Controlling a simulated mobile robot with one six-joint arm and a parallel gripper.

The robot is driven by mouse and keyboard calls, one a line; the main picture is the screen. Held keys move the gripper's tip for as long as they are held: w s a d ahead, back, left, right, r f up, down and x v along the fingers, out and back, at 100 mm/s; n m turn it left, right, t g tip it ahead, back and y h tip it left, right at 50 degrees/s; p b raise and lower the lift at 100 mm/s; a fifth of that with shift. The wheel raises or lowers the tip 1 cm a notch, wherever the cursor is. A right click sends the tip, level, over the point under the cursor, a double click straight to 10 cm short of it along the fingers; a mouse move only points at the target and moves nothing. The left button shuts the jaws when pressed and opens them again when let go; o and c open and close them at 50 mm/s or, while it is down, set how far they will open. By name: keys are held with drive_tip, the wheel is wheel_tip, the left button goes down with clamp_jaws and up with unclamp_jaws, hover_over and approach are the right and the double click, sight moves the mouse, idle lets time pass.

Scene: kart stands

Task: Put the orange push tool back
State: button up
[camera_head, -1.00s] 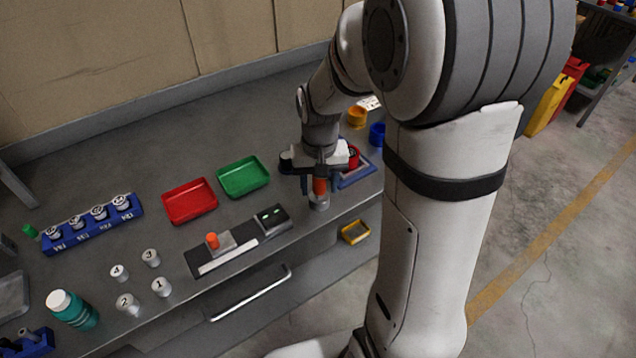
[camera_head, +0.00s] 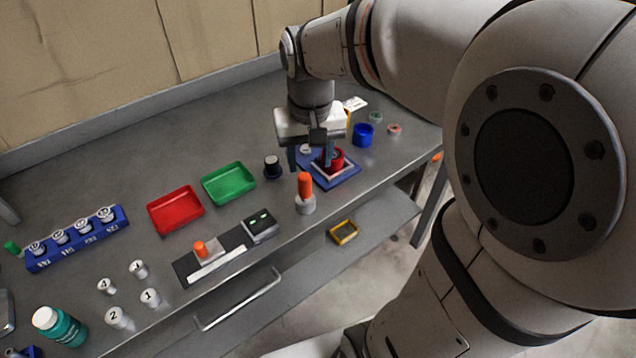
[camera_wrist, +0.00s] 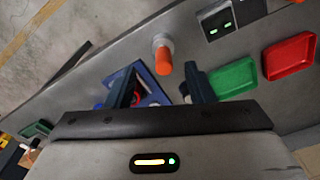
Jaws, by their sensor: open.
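The orange push tool (camera_head: 305,184) stands upright in or on a round grey-white base (camera_head: 305,205) near the bench's front edge. Whether that base is a separate holder or part of the tool I cannot tell. In the wrist view the tool (camera_wrist: 164,62) shows ahead of the fingers, clear of both. My gripper (camera_head: 311,158) is open and empty, pointing down behind the tool over the blue square tray; the wrist view shows its two fingers (camera_wrist: 163,88) spread apart.
A red cup (camera_head: 337,159) is in the blue tray (camera_head: 347,176), close to my fingers. A black cylinder (camera_head: 272,167), green tray (camera_head: 229,183), red tray (camera_head: 176,209) and black plate with an orange knob (camera_head: 200,248) lie left. A blue cup (camera_head: 363,134) stands right.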

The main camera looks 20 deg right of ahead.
drive_tip(key=s+f+n+t, duration=0.1)
drive_tip(key=s+f, duration=0.1)
drive_tip(key=s, duration=0.8)
drive_tip(key=shift+f+t, duration=0.2)
drive_tip(key=shift+t, duration=0.2)
drive_tip(key=shift+a, duration=0.1)
idle(0.4)
